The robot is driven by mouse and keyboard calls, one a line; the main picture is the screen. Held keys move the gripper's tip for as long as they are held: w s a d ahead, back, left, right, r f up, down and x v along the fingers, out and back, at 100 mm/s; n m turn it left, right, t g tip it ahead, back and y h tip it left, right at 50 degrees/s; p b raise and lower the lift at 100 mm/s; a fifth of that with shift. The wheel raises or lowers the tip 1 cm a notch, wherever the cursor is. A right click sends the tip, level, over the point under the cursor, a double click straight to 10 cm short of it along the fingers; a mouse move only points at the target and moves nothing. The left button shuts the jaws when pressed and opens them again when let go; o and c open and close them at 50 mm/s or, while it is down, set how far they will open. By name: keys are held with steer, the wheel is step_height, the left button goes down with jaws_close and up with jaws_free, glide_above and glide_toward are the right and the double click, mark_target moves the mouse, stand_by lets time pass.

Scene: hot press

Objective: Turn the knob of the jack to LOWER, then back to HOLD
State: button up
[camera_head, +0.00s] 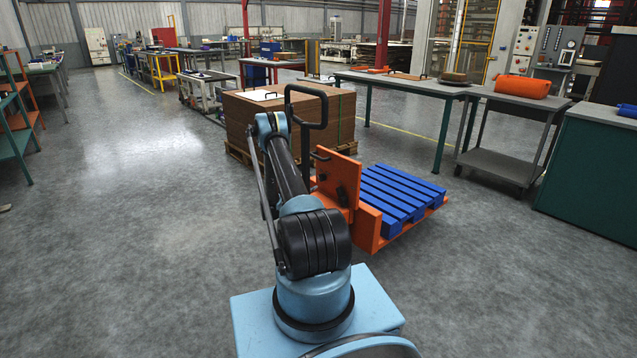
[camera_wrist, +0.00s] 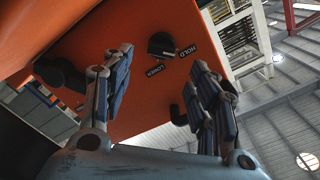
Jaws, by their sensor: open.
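The orange jack (camera_head: 346,167) stands just beyond my arm in the head view, with a tall black handle and an orange upright panel. In the wrist view its orange panel (camera_wrist: 110,40) fills the upper left. The black knob (camera_wrist: 161,44) sits on this panel, with the HOLD label (camera_wrist: 187,52) to its right and the LOWER label (camera_wrist: 155,70) below it. I cannot tell for sure where the knob points. My gripper (camera_wrist: 160,80) is open and empty, its fingers spread either side below the knob and apart from it. In the head view I cannot make out the gripper.
A blue pallet (camera_head: 390,195) lies on the jack's right side. Open floor (camera_head: 150,210) lies left.

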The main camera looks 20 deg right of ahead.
mark_target(320, 178)
steer(key=x, duration=0.7)
steer(key=shift+w+d, duration=0.1)
steer(key=shift+d, duration=0.15)
steer(key=c, duration=1.1)
